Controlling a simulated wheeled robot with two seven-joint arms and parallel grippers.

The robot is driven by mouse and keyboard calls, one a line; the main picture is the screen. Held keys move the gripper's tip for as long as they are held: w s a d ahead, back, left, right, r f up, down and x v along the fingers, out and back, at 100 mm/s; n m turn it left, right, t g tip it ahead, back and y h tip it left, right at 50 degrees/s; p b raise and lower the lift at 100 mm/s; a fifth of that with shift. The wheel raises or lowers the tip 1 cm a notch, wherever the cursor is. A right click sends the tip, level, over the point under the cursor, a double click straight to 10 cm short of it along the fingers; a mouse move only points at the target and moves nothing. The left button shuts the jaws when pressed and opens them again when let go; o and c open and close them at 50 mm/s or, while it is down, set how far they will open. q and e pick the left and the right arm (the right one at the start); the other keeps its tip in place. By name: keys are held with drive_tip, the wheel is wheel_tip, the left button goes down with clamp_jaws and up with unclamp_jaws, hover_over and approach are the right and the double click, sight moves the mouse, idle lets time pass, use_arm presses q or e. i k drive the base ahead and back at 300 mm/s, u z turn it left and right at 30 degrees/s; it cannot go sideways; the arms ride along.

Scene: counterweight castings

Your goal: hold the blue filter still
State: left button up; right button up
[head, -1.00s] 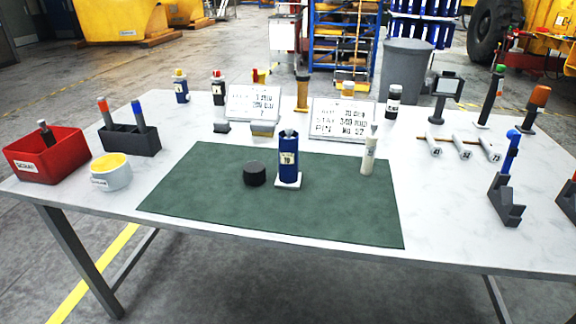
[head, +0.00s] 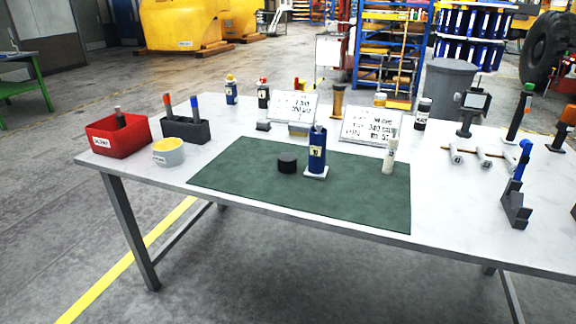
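The blue filter (head: 317,153) is a blue cylinder with a pale label. It stands upright on a small white base (head: 317,173) on the green mat (head: 240,176). A black round cap or puck (head: 287,163) lies on the mat just left of it. Something small and grey shows at the filter's top; I cannot tell what it is. Neither of my grippers is in the head view, and nothing touches the filter.
A white bottle (head: 389,157) stands at the mat's right. Two sign boards (head: 371,126) stand behind the mat. A red bin (head: 118,136), dark pen holder (head: 184,130) and yellow-filled cup (head: 168,153) are at left. A dark stand (head: 516,205) is at right. The table's front edge is clear.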

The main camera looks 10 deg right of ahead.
sight(316, 168)
drive_tip(key=u, duration=0.8)
drive_tip(key=i, duration=0.7)
drive_tip(key=z, duration=0.8)
